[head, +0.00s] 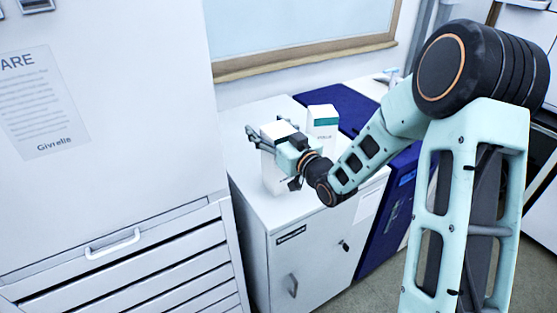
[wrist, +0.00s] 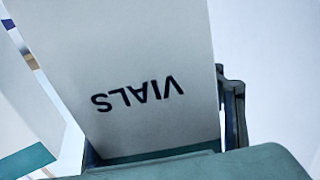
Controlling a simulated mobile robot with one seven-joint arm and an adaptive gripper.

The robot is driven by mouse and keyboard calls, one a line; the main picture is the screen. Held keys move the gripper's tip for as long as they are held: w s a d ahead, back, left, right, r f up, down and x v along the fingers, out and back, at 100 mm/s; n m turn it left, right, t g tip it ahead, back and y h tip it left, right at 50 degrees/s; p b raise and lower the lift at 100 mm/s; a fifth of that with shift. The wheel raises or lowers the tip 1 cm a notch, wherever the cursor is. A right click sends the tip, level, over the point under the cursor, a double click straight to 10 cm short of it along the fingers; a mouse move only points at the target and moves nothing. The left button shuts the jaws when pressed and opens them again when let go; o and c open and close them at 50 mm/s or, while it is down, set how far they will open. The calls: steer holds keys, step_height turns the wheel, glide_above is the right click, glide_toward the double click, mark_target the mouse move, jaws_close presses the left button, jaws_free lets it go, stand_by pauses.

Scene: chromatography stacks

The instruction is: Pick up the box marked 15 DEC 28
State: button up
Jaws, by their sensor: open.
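A white box (head: 272,178) stands on the white cabinet at its front left, partly hidden by my gripper (head: 270,153). In the wrist view this box (wrist: 125,55) fills the middle, with "VIALS" upside down on its face. My gripper (wrist: 162,125) is open around the box, one dark finger beside its right edge and the other mostly hidden at its lower left. A second white box (head: 323,117) with a teal band stands behind to the right; a box with a teal band also shows at the left of the wrist view (wrist: 25,120). No date is readable on either.
The boxes stand on a white cabinet (head: 318,262). A tall white unit with drawers (head: 130,240) is close on the left, and a dark blue unit (head: 385,210) adjoins on the right. A wood-framed window or board (head: 310,60) is behind.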

jaws_close()
steer(key=shift+r, duration=0.1)
stand_by(0.6)
